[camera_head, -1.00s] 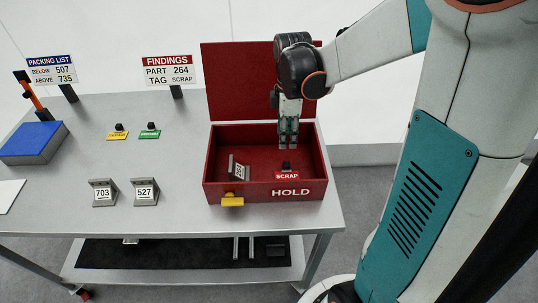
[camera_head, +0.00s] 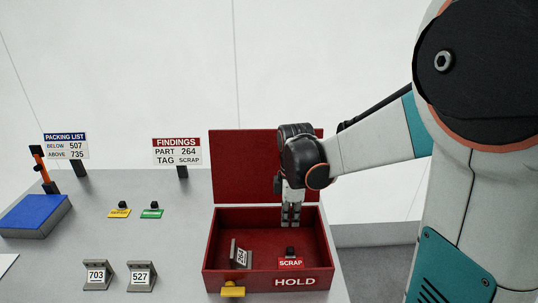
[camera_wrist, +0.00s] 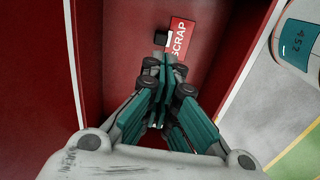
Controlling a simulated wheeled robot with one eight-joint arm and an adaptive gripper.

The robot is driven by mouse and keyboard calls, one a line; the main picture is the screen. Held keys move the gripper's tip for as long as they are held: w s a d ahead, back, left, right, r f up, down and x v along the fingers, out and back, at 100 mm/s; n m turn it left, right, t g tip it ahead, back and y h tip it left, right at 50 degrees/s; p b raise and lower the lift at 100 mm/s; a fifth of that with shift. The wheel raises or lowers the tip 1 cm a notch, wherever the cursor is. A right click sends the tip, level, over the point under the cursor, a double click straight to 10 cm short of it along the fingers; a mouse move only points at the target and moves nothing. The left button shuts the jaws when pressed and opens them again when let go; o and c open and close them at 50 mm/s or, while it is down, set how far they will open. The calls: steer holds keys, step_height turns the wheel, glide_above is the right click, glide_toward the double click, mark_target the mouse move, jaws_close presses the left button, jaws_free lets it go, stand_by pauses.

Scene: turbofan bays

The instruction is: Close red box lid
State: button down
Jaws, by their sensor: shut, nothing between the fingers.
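The red box (camera_head: 219,283), marked HOLD, stands on the grey table with its red lid (camera_head: 243,165) upright at the back, open. Inside lie a grey bracket part (camera_head: 241,254) at the left and a red SCRAP tag (camera_head: 291,262) with a black knob. My gripper (camera_head: 291,224) is shut and empty, pointing down over the rear right of the box, in front of the lid. In the wrist view the shut fingers (camera_wrist: 160,112) are above the box interior near the SCRAP tag (camera_wrist: 179,39).
Brackets 703 (camera_head: 97,275) and 527 (camera_head: 141,276) stand left of the box. Yellow (camera_head: 119,212) and green (camera_head: 151,212) tags lie behind them. A blue-topped block (camera_head: 36,215) is at far left. FINDINGS (camera_head: 177,151) and PACKING LIST (camera_head: 66,147) signs stand at the back.

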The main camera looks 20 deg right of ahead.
steer(key=s+a+r+m+t+p, duration=0.2)
steer(key=s+a+r+m+t, duration=0.5)
steer(key=s+a+r+m, duration=0.45)
steer(key=w+d+r+m+g+p, duration=0.1)
steer(key=w+d+r+m+p, duration=0.15)
steer(key=w+r+p, duration=0.45)
steer(key=w+d+r+m+g+p, duration=0.1)
steer(key=w+d+r+g+p, duration=0.1)
steer(key=w+d+r+p, duration=0.45)
steer(key=w+d+r+m+g+p, duration=0.1)
steer(key=w+r+p, duration=0.2)
steer(key=w, duration=0.4)
steer(key=w+d+r+p, duration=0.1)
steer(key=w+r+p, duration=0.2)
steer(key=w, duration=0.3)
steer(key=w+d+f+m+g+p, duration=0.2)
steer(key=w+d+p, duration=0.3)
steer(key=w+p, duration=0.3)
steer(key=f, duration=0.3)
steer(key=s+f+p, duration=0.1)
steer(key=f, duration=0.5)
steer(key=shift+s+a+f, duration=0.2)
steer(key=shift+a+f, duration=0.05)
steer(key=shift+f, duration=0.05)
